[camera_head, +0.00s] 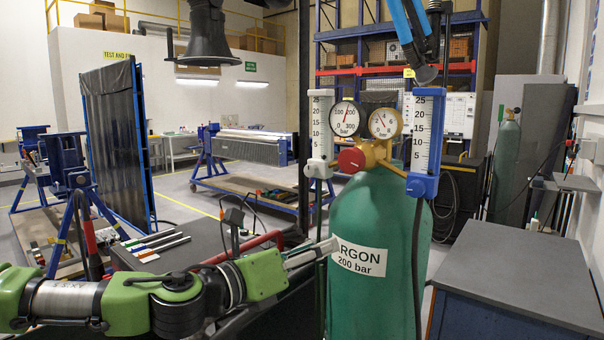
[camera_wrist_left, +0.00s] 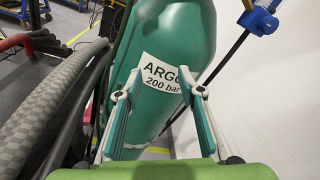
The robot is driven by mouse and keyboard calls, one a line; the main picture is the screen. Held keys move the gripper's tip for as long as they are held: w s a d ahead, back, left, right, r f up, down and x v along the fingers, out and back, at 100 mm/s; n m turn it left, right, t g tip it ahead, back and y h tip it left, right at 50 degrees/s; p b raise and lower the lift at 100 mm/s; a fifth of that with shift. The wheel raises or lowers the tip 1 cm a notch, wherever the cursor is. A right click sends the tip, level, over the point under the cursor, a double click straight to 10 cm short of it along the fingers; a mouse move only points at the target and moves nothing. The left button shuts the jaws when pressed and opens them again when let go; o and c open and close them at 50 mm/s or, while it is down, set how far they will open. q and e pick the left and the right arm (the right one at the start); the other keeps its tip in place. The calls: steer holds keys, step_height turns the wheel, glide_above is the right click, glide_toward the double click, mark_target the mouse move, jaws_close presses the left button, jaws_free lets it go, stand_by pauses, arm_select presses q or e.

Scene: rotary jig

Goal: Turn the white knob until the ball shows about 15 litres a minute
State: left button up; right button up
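The green argon cylinder (camera_head: 375,225) stands upright with a white label. On top are two round gauges (camera_head: 384,122), a brass regulator and a red knob (camera_head: 351,160). The left flowmeter (camera_head: 320,125) has a whitish base (camera_head: 319,169), probably where the white knob is. The right flowmeter (camera_head: 423,130) has a blue base (camera_head: 422,185), which also shows in the left wrist view (camera_wrist_left: 262,20). The balls are too small to make out. My left gripper (camera_head: 333,245) is beside the cylinder label, below the flowmeters. Its fingers (camera_wrist_left: 160,93) are apart and empty in the wrist view. My right gripper is out of view.
A grey-topped blue cabinet (camera_head: 525,270) stands at right. A dark bench with rods (camera_head: 155,245) lies behind my left arm. A black hood (camera_head: 208,35) and a blue jointed arm (camera_head: 405,30) hang from above.

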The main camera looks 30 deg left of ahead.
arm_select(q)
steer(key=s+a+r+m+t+y, duration=0.1)
steer(key=s+a+r+m, duration=0.3)
steer(key=r, duration=0.2)
steer(key=s+a+r+m+y, duration=0.1)
steer(key=s+a+r+m, duration=0.25)
steer(key=r, duration=0.35)
steer(key=p, duration=0.6)
glide_toward(309, 170)
steer(key=shift+n, duration=0.25)
steer(key=w, duration=0.5)
steer(key=shift+w+d+f, duration=0.1)
steer(key=shift+w, duration=0.05)
steer(key=p, duration=0.1)
steer(key=w+p, duration=0.1)
steer(key=shift+w+d+r+p, duration=0.1)
steer(key=shift+w+r+p, duration=0.05)
steer(key=shift+r+p, duration=0.15)
steer(key=shift+w+p, duration=0.35)
steer(key=shift+p, duration=0.35)
steer(key=shift+w+f+p, duration=0.3)
steer(key=shift+p, duration=0.15)
jaws_close()
